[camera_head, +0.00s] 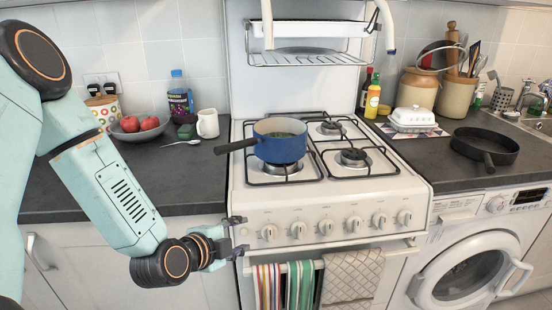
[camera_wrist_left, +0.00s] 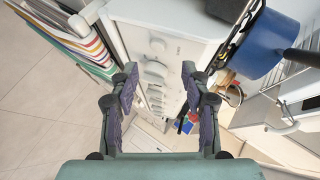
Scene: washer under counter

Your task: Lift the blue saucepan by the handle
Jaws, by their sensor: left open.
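The blue saucepan (camera_head: 280,144) stands upright on the front left burner of the white stove, with its dark handle (camera_head: 235,146) pointing left past the stove's edge over the counter. In the left wrist view the saucepan (camera_wrist_left: 258,45) is at the upper right, with part of its handle (camera_wrist_left: 300,57) at the right edge. My left gripper (camera_head: 238,236) is open and empty in front of the stove's left front corner, below the saucepan and apart from it. Its two fingers also show in the left wrist view (camera_wrist_left: 160,85). My right gripper is in neither view.
The stove's knobs (camera_head: 325,226) and hanging towels (camera_head: 300,285) are close to my left gripper. A fruit bowl (camera_head: 140,131) and white mug (camera_head: 208,124) stand on the left counter. A black frying pan (camera_head: 485,146) lies on the right counter. Counter left of the handle is clear.

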